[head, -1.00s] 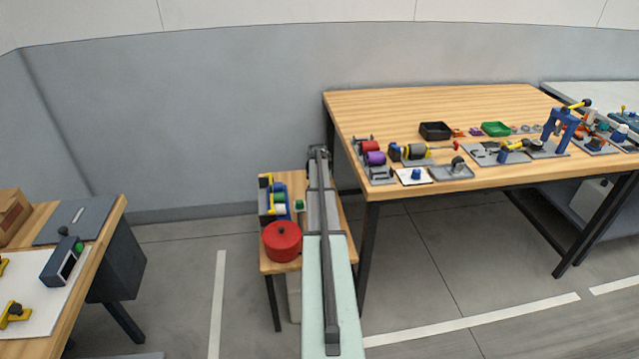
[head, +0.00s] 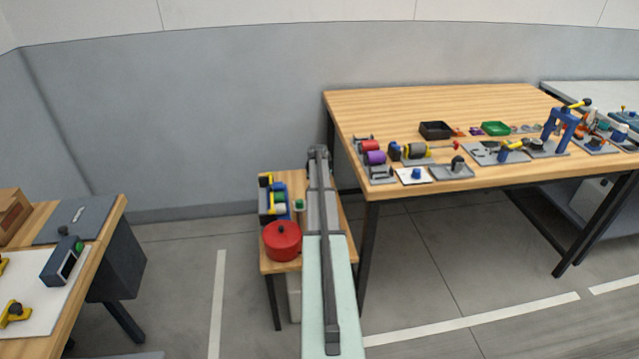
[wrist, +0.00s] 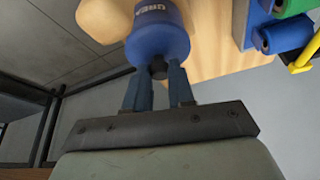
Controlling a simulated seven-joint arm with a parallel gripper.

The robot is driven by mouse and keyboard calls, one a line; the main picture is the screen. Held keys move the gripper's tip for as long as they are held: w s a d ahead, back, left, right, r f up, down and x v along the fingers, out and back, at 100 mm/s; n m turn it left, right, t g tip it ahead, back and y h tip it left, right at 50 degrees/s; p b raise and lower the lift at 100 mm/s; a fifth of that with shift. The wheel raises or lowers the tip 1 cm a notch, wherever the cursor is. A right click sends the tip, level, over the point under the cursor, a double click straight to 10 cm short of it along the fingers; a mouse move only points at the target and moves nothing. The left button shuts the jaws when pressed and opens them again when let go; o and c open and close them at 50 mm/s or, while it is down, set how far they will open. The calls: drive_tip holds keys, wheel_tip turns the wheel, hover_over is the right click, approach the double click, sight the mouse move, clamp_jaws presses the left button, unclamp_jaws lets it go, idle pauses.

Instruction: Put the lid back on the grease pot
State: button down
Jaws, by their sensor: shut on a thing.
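In the wrist view the grease pot (wrist: 157,12) is blue with pale lettering on its side. Its blue domed lid (wrist: 158,46) faces my gripper and carries a small dark knob. My gripper (wrist: 159,75) is shut on this knob, one finger on each side. The lid appears to lie against the pot's body, with no clear gap; I cannot tell whether it is fully seated. In the head view my own arm hides the gripper, lid and pot.
A large workbench (head: 430,103) with several fixtures stands to the right. Another bench (head: 98,245) is at left, with open floor between.

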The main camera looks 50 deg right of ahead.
drive_tip(key=shift+c, duration=2)
unclamp_jaws()
drive_tip(key=shift+r, duration=0.2)
drive_tip(key=shift+r, duration=3.3)
clamp_jaws()
drive_tip(key=shift+f, duration=2.7)
drive_tip(key=shift+r, duration=0.1)
